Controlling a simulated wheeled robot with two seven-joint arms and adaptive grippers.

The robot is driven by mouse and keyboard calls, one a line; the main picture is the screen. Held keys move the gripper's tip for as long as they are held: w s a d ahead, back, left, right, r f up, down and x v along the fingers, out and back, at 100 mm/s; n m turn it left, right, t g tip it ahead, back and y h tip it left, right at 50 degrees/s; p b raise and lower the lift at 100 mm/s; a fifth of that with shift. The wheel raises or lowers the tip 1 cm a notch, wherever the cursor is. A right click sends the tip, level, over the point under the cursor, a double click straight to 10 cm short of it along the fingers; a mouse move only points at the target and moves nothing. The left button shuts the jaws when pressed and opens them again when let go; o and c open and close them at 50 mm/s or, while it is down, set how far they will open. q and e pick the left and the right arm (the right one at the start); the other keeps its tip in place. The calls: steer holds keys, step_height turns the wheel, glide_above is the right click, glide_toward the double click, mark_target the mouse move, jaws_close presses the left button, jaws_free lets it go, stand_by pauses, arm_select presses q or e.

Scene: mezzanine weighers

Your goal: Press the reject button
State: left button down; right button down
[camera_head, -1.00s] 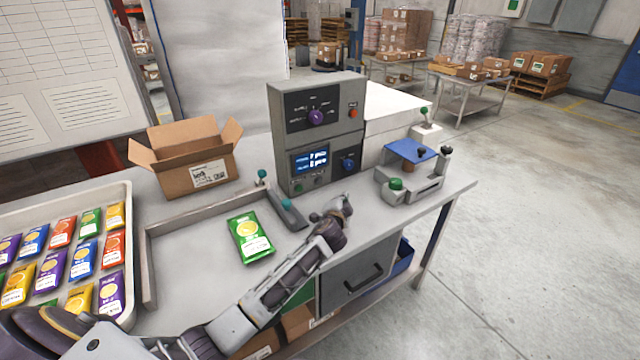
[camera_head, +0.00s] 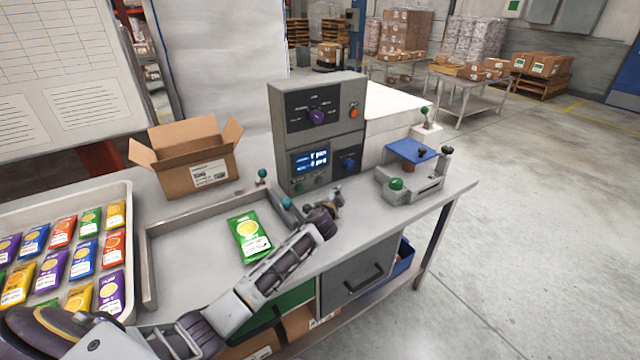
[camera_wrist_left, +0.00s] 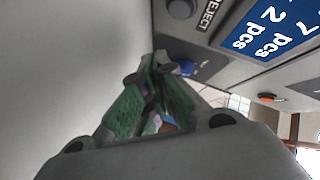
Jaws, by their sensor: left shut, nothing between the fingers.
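The grey control box (camera_head: 318,130) stands on the bench with a lit display (camera_head: 310,161). The wrist view shows the display (camera_wrist_left: 266,30), the word REJECT and a dark grey round button (camera_wrist_left: 181,8) beside it at the top edge. My left gripper (camera_head: 336,194) is shut and empty, close in front of the panel's lower part. In the wrist view its fingertips (camera_wrist_left: 160,66) are together, below the button in the picture and apart from it. My right gripper is out of view.
A blue knob (camera_head: 348,162) and an orange-red button (camera_head: 354,113) are also on the box. A green packet (camera_head: 250,236) lies in the shallow tray. A scale-like device with a blue plate (camera_head: 411,150) stands right; an open carton (camera_head: 190,160) stands left.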

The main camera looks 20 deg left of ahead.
mark_target(320, 181)
arm_select(q)
steer(key=shift+w+a, duration=0.6)
steer(key=shift+a, duration=0.25)
steer(key=shift+w+a, duration=0.55)
steer(key=shift+a, duration=0.3)
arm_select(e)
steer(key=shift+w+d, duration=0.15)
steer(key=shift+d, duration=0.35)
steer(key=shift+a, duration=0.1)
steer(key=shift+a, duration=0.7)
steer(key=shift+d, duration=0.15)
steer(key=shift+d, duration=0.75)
